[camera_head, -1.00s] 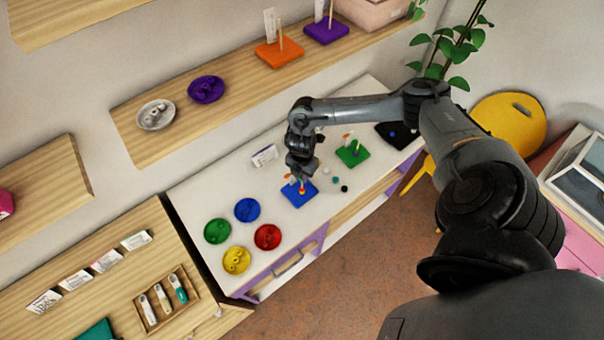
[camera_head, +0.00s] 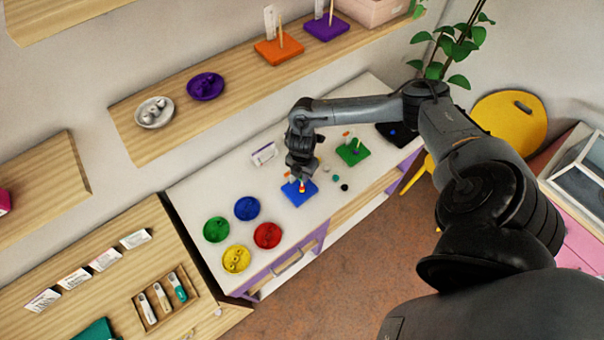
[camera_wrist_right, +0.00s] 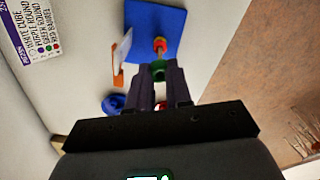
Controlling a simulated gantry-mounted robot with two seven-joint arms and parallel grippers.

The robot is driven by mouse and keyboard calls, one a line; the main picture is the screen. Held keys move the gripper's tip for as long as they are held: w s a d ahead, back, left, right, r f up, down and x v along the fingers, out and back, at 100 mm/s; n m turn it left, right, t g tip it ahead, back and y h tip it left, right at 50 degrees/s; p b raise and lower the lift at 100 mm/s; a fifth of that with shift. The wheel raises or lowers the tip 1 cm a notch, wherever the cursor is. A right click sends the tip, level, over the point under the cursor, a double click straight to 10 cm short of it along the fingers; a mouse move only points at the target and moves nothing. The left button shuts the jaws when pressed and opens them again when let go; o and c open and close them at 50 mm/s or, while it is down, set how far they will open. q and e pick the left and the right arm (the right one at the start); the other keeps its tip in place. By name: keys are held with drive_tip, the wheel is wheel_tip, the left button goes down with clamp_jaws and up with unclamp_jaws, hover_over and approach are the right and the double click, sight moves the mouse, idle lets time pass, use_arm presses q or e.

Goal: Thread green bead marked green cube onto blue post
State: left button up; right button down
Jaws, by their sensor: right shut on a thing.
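The blue board (camera_head: 297,197) lies on the white worktop; it also shows in the right wrist view (camera_wrist_right: 150,20). Its post (camera_wrist_right: 160,40) carries a small reddish-orange bead (camera_wrist_right: 159,46). My right gripper (camera_head: 301,176) is just above the board, pointing down. In the right wrist view its fingers (camera_wrist_right: 160,74) are shut on a green bead (camera_wrist_right: 158,67). The bead appears close to the post; I cannot tell whether the post passes through it. Its marking is not readable. My left gripper is out of view.
Green (camera_head: 217,230), blue (camera_head: 247,209), yellow (camera_head: 236,260) and red (camera_head: 267,236) dishes stand left of the board. A green board (camera_head: 353,153) with a post is to the right. Several loose beads (camera_head: 344,187) lie between the boards. A printed card (camera_wrist_right: 33,27) stands behind.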

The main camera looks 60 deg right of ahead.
drive_tip(key=shift+f, duration=0.35)
idle(0.3)
drive_tip(key=shift+f+b, duration=0.15)
drive_tip(key=shift+b, duration=0.15)
drive_tip(key=shift+f+b, duration=0.3)
drive_tip(key=shift+f, duration=0.2)
drive_tip(key=c, duration=1)
unclamp_jaws()
drive_tip(key=shift+o, duration=0.2)
drive_tip(key=shift+r, duration=0.15)
